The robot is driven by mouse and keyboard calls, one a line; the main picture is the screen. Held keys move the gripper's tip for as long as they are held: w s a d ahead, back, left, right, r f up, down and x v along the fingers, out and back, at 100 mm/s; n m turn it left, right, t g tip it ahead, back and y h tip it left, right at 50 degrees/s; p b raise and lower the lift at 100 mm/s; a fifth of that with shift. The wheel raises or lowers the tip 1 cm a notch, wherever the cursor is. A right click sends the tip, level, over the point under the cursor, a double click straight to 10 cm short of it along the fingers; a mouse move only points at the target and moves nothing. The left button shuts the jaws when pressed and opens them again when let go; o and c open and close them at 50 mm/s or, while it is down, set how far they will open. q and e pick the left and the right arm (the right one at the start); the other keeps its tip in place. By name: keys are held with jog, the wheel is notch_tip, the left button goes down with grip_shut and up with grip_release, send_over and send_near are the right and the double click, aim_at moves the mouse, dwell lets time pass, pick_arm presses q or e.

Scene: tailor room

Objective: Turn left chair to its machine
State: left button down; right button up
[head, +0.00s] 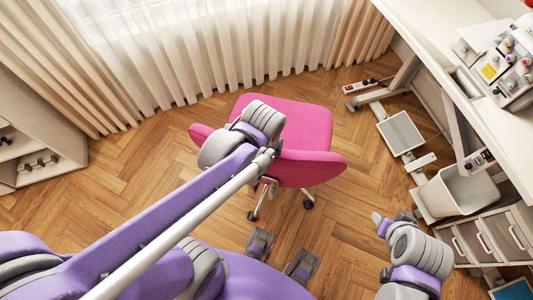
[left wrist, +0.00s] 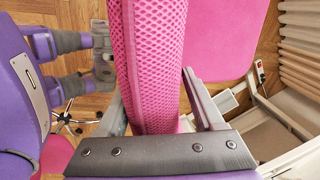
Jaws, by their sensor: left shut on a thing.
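The pink chair (head: 310,120) stands on the floor in the middle of the head view. Its seat is toward the curtain and its backrest (head: 318,170) toward me. In the left wrist view, the mesh backrest (left wrist: 150,70) runs between the two fingers of my left gripper (left wrist: 160,105), which is shut on it. In the head view, my left arm covers that gripper and part of the backrest. A sewing machine (head: 505,70) with several thread spools sits on the white table (head: 445,40) at right. My right gripper (head: 393,220) is empty, low and right of the chair; its finger gap is unclear.
The table's legs and pedal plate (head: 400,132), a white bin (head: 460,190) and drawers (head: 490,238) stand at right. A power strip (head: 370,86) lies near the curtain. Shelves (head: 40,145) stand at left. Wooden floor is open left of the chair.

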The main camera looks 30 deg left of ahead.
pick_arm(q)
grip_release()
jog(key=r, duration=0.3)
jog(key=s+r+p, duration=0.1)
jog(key=r, duration=0.2)
jog(key=r+p, duration=0.1)
jog(key=r, duration=0.2)
jog(key=shift+s+d+r, duration=0.15)
jog(key=shift+d+r, duration=0.05)
jog(key=shift+r, duration=0.15)
jog(key=shift+s+r, duration=0.1)
jog(key=shift+r, duration=0.4)
